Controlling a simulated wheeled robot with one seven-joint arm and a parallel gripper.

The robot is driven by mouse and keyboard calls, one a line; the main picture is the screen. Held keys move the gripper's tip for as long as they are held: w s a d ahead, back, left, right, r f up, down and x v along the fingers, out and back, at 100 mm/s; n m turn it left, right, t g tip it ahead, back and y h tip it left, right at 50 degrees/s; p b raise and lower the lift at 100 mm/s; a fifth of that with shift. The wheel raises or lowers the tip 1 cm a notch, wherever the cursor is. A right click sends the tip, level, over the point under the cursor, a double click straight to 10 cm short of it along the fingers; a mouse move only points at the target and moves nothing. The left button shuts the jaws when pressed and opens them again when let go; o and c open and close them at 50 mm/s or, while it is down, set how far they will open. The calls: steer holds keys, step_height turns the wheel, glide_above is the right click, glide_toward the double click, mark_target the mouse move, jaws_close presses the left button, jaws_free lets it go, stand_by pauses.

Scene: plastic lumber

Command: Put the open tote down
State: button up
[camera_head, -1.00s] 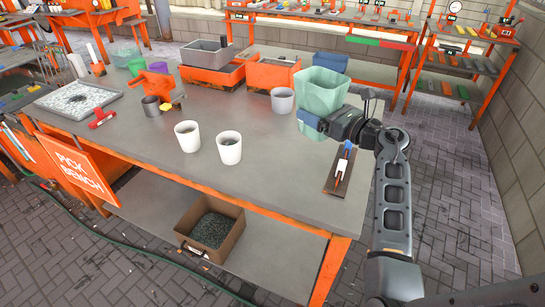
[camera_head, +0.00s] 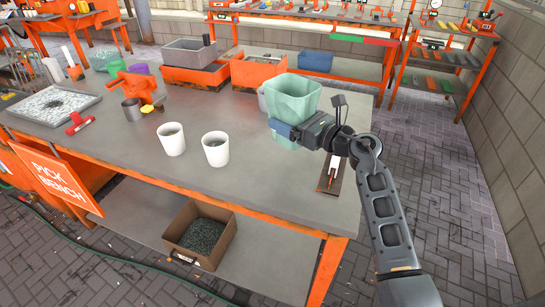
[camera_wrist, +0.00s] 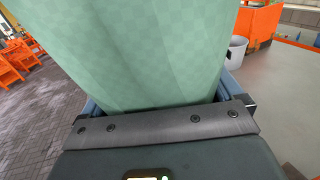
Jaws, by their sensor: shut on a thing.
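The open tote is a pale green, wide-mouthed container (camera_head: 293,97), upright and open at the top. It is over the right part of the grey bench top (camera_head: 250,180). My gripper (camera_head: 284,130) is shut on the tote's lower part from the near right side. In the wrist view the tote's green wall (camera_wrist: 130,50) fills the upper middle, between blue fingers at each side. The tote's base is partly hidden by my gripper, and I cannot tell whether it touches the bench.
Two white cups (camera_head: 215,149) (camera_head: 172,139) stand left of the tote. A grey cup (camera_wrist: 236,52) is close behind it, mostly hidden in the head view. A dark board with small tools (camera_head: 329,176) lies to the right. Orange bins (camera_head: 258,74) stand behind. Bare bench lies in front.

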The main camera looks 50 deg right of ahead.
steer(key=shift+w+a+f+b, duration=0.1)
steer(key=shift+a+f+b, duration=0.7)
steer(key=shift+b, duration=1.15)
steer(key=shift+w+a+f+b, duration=0.2)
steer(key=shift+a+f+b, duration=0.85)
steer(key=shift+f, duration=0.45)
steer(key=shift+w+a+f+b, duration=0.2)
steer(key=shift+a+f+b, duration=0.65)
steer(key=shift+a+f, duration=0.5)
steer(key=shift+d+f, duration=0.15)
steer(key=shift+f, duration=0.05)
steer(key=o, duration=0.9)
steer(key=shift+s+r, duration=0.1)
steer(key=shift+s, duration=0.3)
steer(key=s, duration=0.3)
steer(key=s+b, duration=0.1)
steer(key=s, duration=0.7)
steer(key=shift+s+a, duration=0.1)
steer(key=shift+a, duration=0.2)
